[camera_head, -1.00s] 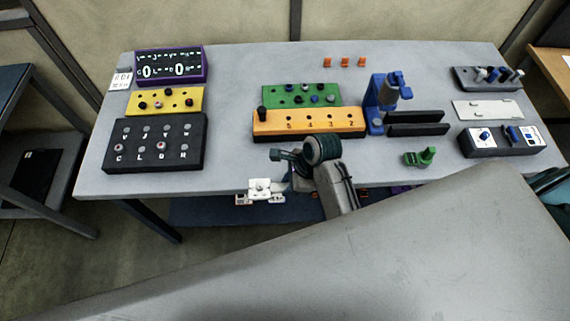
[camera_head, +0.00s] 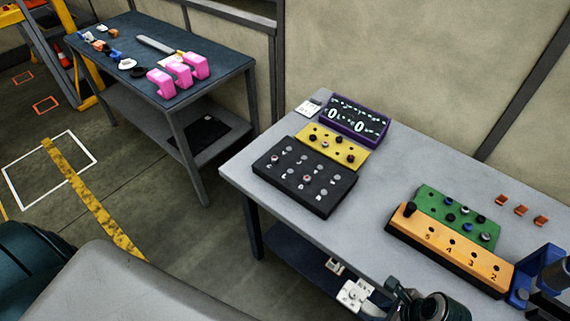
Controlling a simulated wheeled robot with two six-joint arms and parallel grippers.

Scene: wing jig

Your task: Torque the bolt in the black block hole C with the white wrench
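The black block (camera_head: 305,184) lies on the grey table's left end, with two rows of holes. Another (camera_head: 306,180) sits further right in that row. The letters are too small to read here. I cannot make out a white wrench for certain. One white gripper (camera_head: 354,296), on the arm at the lower right, which I take as my right, is low beside the table's front edge, away from the block. Its finger opening is unclear. My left gripper is not in view.
Behind the black block are a yellow block (camera_head: 333,147) and a purple-framed display (camera_head: 355,118). Orange (camera_head: 450,249) and green (camera_head: 455,217) blocks stand right. A dark side table (camera_head: 205,84) holds pink pieces (camera_head: 180,73) and a long grey item (camera_head: 155,45). Bare tabletop separates the blocks.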

